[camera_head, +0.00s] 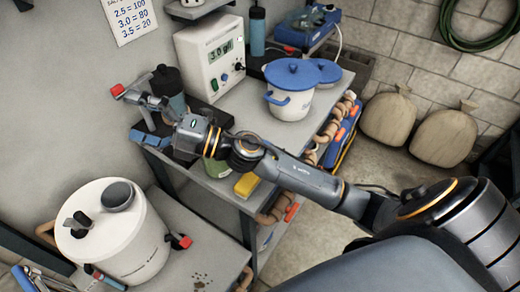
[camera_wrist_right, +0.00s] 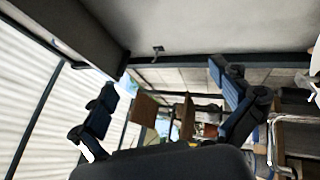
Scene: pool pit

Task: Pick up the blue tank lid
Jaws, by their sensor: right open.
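A blue lid (camera_head: 289,72) with a knob sits on a white pot (camera_head: 288,103) on the grey bench. A second blue lid (camera_head: 325,70) shows just behind it to the right, partly hidden. My right gripper (camera_head: 143,117) is to the left of both, beyond the bench's left side, and points left. It is open and well apart from the lids. In the right wrist view, its two fingers (camera_wrist_right: 165,98) stand wide apart with nothing between them; no blue lid can be made out there. My left gripper is not in view.
A white meter box (camera_head: 210,58) and a blue bottle (camera_head: 257,30) stand behind the pot. A white tank (camera_head: 125,235) is at lower left. A yellow block (camera_head: 247,185) lies near my right forearm. Sacks (camera_head: 390,118) rest on the floor at right.

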